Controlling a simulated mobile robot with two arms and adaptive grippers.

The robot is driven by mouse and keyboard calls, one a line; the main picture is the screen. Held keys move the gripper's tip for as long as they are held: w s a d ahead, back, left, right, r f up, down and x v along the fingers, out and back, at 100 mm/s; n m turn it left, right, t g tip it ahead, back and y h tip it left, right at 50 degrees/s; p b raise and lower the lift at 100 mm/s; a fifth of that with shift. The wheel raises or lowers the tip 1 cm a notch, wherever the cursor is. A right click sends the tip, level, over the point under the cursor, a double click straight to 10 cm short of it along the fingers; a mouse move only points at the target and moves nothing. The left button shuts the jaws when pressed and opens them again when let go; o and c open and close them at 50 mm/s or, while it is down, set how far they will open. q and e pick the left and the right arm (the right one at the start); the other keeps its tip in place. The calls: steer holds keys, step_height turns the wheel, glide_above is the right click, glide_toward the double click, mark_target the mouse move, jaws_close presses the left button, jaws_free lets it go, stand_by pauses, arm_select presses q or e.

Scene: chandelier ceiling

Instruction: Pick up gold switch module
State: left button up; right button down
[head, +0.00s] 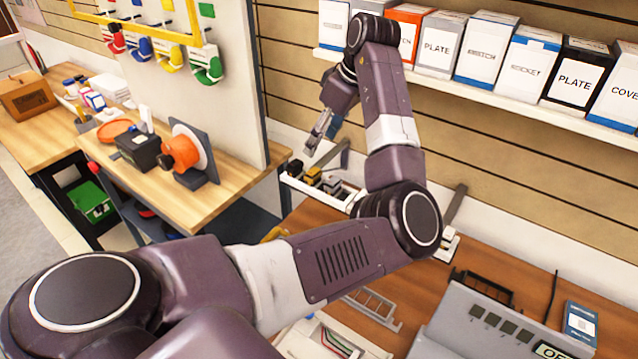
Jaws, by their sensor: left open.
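A small gold switch module (312,176) sits in a white tray (325,197) at the back of the brown table, between a black module (295,168) and a pale grey one (332,183). My left gripper (318,140) is open and empty. It hangs in the picture just above the modules, pointing down and apart from them. My left arm crosses the middle of the view and hides part of the tray's right side. My right gripper is not in view.
A shelf (480,92) with a row of boxes runs behind my arm. A grey sloped unit (500,325) and a blue box (580,328) stand at the front right. A wooden bench (190,200) holds an orange device (180,152) at left.

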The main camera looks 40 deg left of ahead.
mark_target(314, 171)
arm_select(q)
steer(key=x, duration=0.3)
steer(key=d+x, duration=0.1)
steer(key=x, duration=0.6)
steer(key=shift+w+d+f, duration=0.1)
steer(key=shift+d+f, duration=0.2)
steer(key=shift+f, duration=0.1)
steer(key=shift+a+f, duration=0.2)
steer(key=shift+f, duration=0.25)
steer(key=c, duration=1.2)
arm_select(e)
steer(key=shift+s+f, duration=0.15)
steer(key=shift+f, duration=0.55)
arm_select(q)
steer(key=shift+r, duration=0.1)
